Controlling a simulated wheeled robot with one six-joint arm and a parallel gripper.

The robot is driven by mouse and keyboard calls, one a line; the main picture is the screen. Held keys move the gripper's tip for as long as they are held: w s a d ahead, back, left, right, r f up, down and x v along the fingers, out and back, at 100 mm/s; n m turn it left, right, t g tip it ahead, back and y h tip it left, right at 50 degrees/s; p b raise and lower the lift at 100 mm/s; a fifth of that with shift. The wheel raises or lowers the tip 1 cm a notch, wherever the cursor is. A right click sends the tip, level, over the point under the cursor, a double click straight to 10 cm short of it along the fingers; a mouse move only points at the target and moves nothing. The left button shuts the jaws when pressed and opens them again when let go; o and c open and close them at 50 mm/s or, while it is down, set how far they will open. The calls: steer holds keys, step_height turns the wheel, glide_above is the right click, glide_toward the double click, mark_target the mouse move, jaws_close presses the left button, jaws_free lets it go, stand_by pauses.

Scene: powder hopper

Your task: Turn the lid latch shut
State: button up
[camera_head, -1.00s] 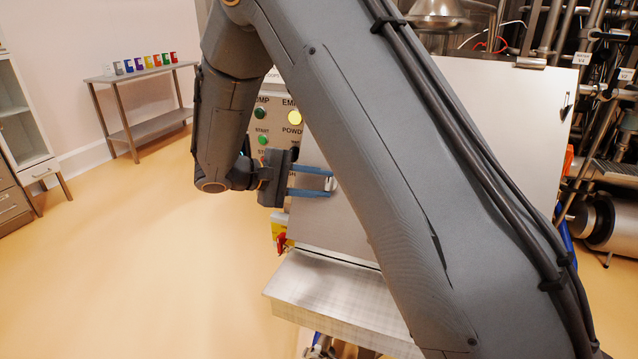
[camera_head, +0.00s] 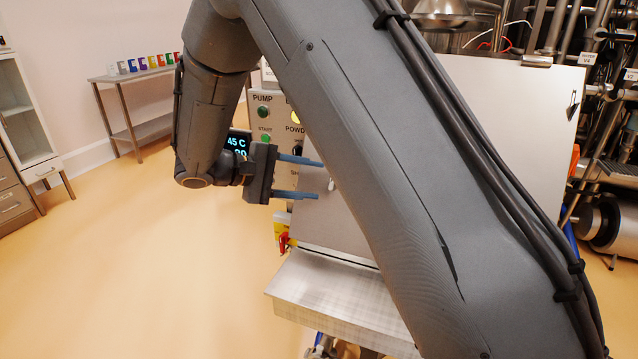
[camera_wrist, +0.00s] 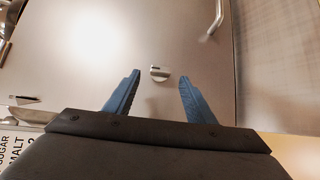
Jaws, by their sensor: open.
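The lid latch (camera_wrist: 159,74) is a small metal knob on a smooth metal panel (camera_wrist: 80,50). In the wrist view it lies roughly crosswise, in line with the gap between my fingertips. In the head view only a small pale bit of the latch (camera_head: 331,185) shows beside my arm. My gripper (camera_head: 320,179) has its two blue fingers spread apart and holds nothing. It also shows in the wrist view (camera_wrist: 160,79), with the latch just beyond the tips. My arm hides much of the panel in the head view.
A curved metal handle (camera_wrist: 217,18) stands on the panel in the wrist view. A control panel with a green button (camera_head: 264,112) is behind my gripper. A metal ledge (camera_head: 335,300) juts out below. A side table (camera_head: 135,75) with several coloured items stands far left; the floor there is clear.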

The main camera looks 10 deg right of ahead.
steer(key=v, duration=0.3)
steer(key=shift+s+a+r, duration=0.1)
steer(key=shift+a+r, duration=0.05)
steer(key=shift+a, duration=0.2)
steer(key=s+d+f+m+g+y, duration=0.1)
steer(key=s+d+f+m+y, duration=0.1)
steer(key=s, duration=0.6)
steer(key=s+d+f+m+y, duration=0.2)
steer(key=s+d+f+y, duration=0.1)
steer(key=s+y, duration=0.4)
steer(key=s+d+f+m+g+y, duration=0.1)
steer(key=s+d+f+y, duration=0.2)
steer(key=s, duration=0.6)
steer(key=shift+s+d+f+m+g+y, duration=0.3)
steer(key=shift+f+m+y, duration=0.1)
steer(key=shift+f+y, duration=0.5)
steer(key=shift+w+f, duration=0.1)
